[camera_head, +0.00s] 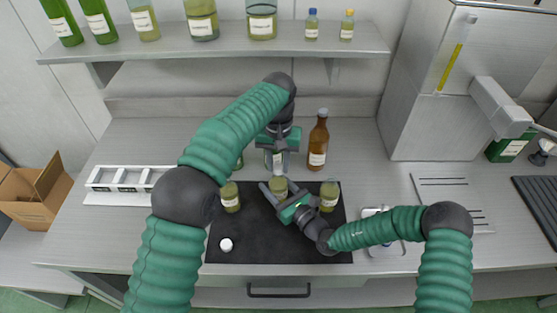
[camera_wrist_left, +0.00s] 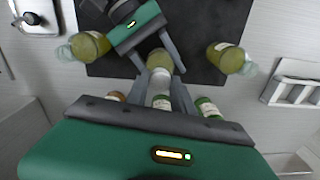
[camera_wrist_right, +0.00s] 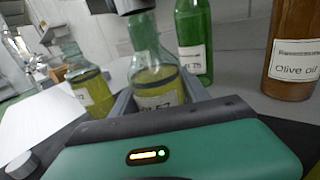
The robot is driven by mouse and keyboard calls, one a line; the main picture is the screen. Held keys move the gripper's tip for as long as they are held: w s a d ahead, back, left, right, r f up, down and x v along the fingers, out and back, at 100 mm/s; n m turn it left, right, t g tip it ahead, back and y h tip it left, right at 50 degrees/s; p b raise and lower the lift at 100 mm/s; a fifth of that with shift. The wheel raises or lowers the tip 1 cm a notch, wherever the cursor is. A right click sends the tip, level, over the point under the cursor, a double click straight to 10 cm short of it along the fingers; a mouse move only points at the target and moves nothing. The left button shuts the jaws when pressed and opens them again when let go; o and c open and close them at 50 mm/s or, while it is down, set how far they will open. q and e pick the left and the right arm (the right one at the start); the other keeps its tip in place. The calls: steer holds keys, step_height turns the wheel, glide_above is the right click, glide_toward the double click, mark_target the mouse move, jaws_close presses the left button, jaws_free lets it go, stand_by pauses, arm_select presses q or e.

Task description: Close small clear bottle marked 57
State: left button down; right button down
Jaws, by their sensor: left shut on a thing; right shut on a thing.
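The small clear bottle marked 57 (camera_wrist_right: 158,90) holds yellow-green liquid and stands upright; it also shows in the head view (camera_head: 278,187). My right gripper (camera_head: 287,197) is shut on its body, with the fingers around it. My left gripper (camera_head: 277,158) comes down from above over the bottle's neck. In the left wrist view its fingers are shut on a small whitish thing that looks like a cap (camera_wrist_left: 160,76), at the bottle's top. I cannot tell whether it sits on the neck. A loose white cap (camera_head: 226,244) lies on the black mat (camera_head: 265,245).
Similar small bottles stand on the mat at left (camera_head: 230,198) and right (camera_head: 329,197). A brown olive oil bottle (camera_head: 318,142) and a green bottle (camera_wrist_right: 194,40) stand behind. A white rack (camera_head: 125,183) is at left. A shelf (camera_head: 220,42) with bottles hangs above.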

arm_select(q)
steer(key=shift+f, duration=0.2)
steer(key=shift+f, duration=0.55)
stand_by(0.4)
